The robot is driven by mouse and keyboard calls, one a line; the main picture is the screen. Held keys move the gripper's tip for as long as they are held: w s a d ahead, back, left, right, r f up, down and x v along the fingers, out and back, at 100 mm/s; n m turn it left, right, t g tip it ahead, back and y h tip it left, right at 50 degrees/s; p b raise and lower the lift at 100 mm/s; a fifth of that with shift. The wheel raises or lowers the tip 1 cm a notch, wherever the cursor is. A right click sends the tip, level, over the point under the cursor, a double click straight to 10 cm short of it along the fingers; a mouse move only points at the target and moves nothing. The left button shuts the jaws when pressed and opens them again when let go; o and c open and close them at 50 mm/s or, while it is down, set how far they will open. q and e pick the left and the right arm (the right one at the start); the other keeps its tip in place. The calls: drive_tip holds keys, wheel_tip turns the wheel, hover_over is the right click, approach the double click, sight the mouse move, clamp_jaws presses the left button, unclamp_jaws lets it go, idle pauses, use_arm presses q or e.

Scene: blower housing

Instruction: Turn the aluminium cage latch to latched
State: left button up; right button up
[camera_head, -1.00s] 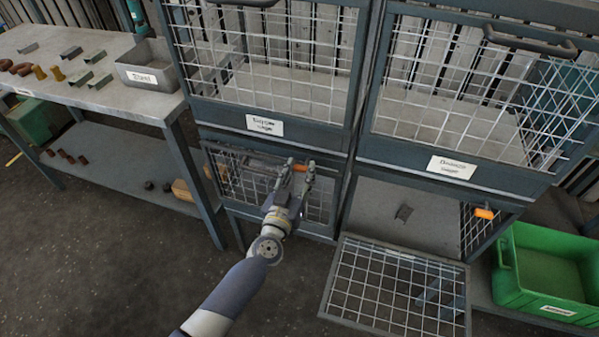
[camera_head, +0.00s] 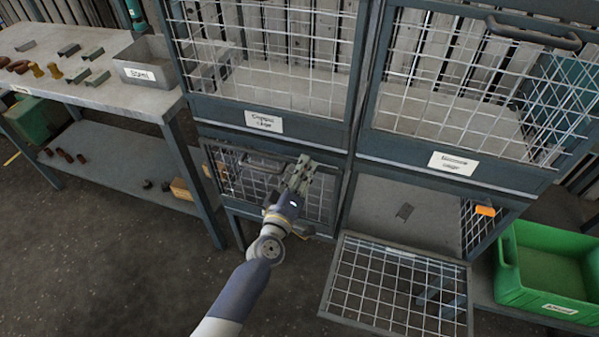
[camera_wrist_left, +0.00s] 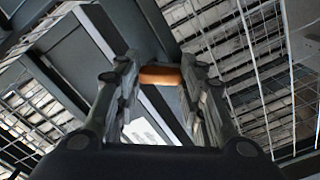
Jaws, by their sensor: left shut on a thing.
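My left gripper (camera_head: 300,178) is at the upper right of the closed mesh door (camera_head: 235,175) of the lower left cage. In the left wrist view, the orange latch handle (camera_wrist_left: 160,75) lies crosswise between the fingertips of my left gripper (camera_wrist_left: 160,82), which is shut on it. In the head view the fingers hide this handle. The cage labels are too blurred to read surely. My right gripper is not in view.
The lower right cage is open, its mesh door (camera_head: 395,290) folded down; another orange handle (camera_head: 485,211) shows at its right. A green bin (camera_head: 545,275) stands at right. A workbench (camera_head: 115,95) with a grey tray (camera_head: 146,72) and several small parts stands at left.

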use_arm(q)
drive_tip(key=n, duration=0.2)
drive_tip(key=n+b, duration=0.1)
drive_tip(key=n, duration=0.2)
drive_tip(key=shift+s+d+f, duration=0.1)
drive_tip(key=shift+d+f, duration=0.05)
idle(0.4)
drive_tip(key=o, duration=1.1)
drive_tip(key=v, duration=1.2)
